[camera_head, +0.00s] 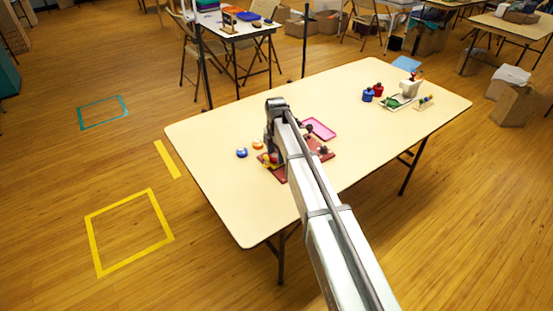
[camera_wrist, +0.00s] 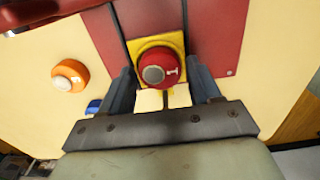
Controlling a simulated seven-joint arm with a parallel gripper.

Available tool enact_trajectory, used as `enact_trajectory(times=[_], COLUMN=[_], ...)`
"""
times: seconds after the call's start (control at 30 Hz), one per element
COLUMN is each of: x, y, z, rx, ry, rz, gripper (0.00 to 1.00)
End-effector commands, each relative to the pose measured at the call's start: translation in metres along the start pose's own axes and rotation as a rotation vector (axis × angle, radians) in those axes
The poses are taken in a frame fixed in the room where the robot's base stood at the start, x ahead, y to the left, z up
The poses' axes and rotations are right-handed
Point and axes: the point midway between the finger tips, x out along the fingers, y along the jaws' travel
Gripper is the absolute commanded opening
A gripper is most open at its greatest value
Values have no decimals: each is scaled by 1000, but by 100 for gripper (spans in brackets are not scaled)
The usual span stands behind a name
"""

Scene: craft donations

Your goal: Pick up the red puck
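The red puck (camera_wrist: 159,69), with a grey knob and a white "1", sits on a yellow square (camera_wrist: 150,43) of the red board (camera_wrist: 218,35) in the wrist view. My gripper (camera_wrist: 160,72) is over it, its dark fingers apart on the left and right of the puck. Whether the fingers touch the puck is not clear. In the head view my gripper (camera_head: 273,158) is low at the board (camera_head: 279,173), and my arm hides much of that spot.
An orange puck (camera_wrist: 69,76) and a partly hidden blue puck (camera_wrist: 94,106) lie left of my gripper. A pink tray (camera_head: 320,129) lies behind my arm. Blue and red items (camera_head: 368,94) and a green-filled tray (camera_head: 395,102) stand farther right. The table's near left is clear.

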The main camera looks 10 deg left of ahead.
Motion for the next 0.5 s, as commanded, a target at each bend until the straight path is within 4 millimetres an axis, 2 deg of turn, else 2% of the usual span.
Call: enact_trajectory(times=[0.03,0.37,0.5], x=[0,0,-2], y=[0,0,0], z=[0,0,0], rx=[0,0,0], ry=[0,0,0], rz=[0,0,0], gripper=[57,26,26])
